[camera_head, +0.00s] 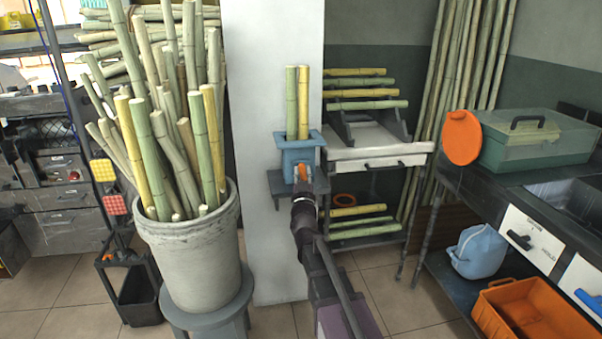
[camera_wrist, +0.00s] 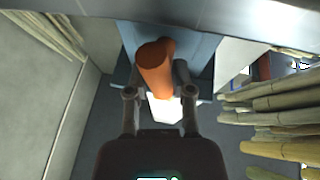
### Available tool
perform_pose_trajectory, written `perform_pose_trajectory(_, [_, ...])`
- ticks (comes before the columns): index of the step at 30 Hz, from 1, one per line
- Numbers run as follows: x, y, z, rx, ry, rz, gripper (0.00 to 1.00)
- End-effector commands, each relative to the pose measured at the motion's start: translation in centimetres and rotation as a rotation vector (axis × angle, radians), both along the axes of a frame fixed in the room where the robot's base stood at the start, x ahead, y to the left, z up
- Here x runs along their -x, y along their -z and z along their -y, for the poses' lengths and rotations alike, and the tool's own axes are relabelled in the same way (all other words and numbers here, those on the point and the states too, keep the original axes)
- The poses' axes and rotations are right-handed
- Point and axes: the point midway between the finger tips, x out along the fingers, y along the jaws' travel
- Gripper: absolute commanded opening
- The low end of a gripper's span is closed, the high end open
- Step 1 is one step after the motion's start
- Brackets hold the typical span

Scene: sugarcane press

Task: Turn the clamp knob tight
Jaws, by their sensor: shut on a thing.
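The blue press (camera_head: 297,158) stands on a small grey shelf by the white pillar, with two canes (camera_head: 297,100) upright in its top. The orange clamp knob (camera_head: 302,172) is on its front, facing my arm. In the wrist view the knob (camera_wrist: 155,68) shows large between my two fingers, in front of the blue press body (camera_wrist: 195,48). My gripper (camera_head: 301,187) reaches the press front from below. In the wrist view my gripper (camera_wrist: 160,80) has a finger on each side of the knob and is shut on it. The knob's far end is hidden.
A grey bucket (camera_head: 190,250) full of canes stands left on a stool. A rack (camera_head: 375,150) with canes is behind right. A dark workbench (camera_head: 470,190) with a green toolbox (camera_head: 535,145) is at right.

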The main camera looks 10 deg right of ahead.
Motion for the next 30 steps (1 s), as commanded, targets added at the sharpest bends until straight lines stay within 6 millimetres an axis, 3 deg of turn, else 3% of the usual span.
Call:
perform_pose_trajectory(20, [0.16, 0.29, 0.06, -0.011, -0.002, -0.008, 0.0])
perform_pose_trajectory(21, [0.16, 0.29, 0.05, -0.011, -0.002, -0.008, 0.33])
perform_pose_trajectory(24, [0.14, 0.26, 0.05, -0.011, -0.003, -0.007, 0.63])
perform_pose_trajectory(30, [0.06, 0.14, 0.0, -0.01, -0.002, -0.004, 0.66])
